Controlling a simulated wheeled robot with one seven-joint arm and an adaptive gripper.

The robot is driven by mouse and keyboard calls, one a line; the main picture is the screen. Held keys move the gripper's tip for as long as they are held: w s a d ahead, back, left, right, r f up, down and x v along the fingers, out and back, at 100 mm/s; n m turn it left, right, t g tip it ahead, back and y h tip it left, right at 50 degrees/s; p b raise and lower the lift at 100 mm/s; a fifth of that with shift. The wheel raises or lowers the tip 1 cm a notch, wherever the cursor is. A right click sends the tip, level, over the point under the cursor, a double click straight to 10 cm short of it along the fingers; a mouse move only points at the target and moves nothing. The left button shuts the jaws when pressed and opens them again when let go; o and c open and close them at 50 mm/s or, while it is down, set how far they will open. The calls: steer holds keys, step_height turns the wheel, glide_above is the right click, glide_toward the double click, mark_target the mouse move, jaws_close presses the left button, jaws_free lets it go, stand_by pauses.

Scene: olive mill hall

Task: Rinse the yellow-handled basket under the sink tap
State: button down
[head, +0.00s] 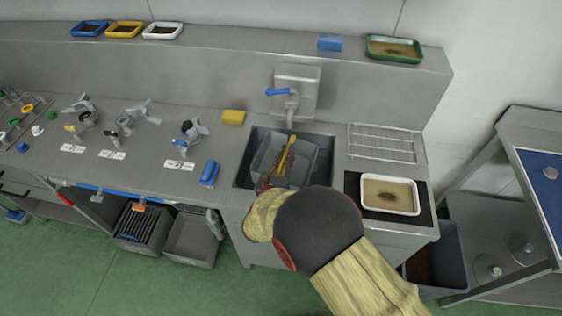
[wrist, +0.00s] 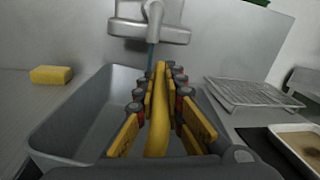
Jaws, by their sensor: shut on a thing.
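The grey basket (head: 267,153) is in the sink (head: 244,170), below the wall tap (head: 292,98) with its blue lever. Its yellow handle (head: 287,155) runs lengthwise over it. My gripper (head: 278,172) is over the sink, shut on the handle. In the wrist view the yellow handle (wrist: 159,110) lies between the finger rows of my gripper (wrist: 162,80), pointing towards the tap (wrist: 155,22). A thin bluish streak shows under the spout there; I cannot tell if it is running water. My arm hides the basket's near side in the head view.
A yellow sponge (head: 233,117) and a blue brush-like block (head: 209,173) lie left of the sink. A wire rack (head: 386,143) and a white tray with brown residue (head: 390,194) are on the right. Coloured trays stand on the back ledge (head: 230,40).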

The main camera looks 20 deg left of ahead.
steer(key=s+d+p, duration=0.1)
steer(key=s+d, duration=0.1)
steer(key=d, duration=0.4)
steer(key=shift+s+p, duration=0.3)
stand_by(0.3)
stand_by(1.1)
steer(key=s+d+r+p, duration=0.2)
steer(key=d+r+p, duration=0.2)
steer(key=shift+d, duration=0.25)
stand_by(0.4)
stand_by(0.6)
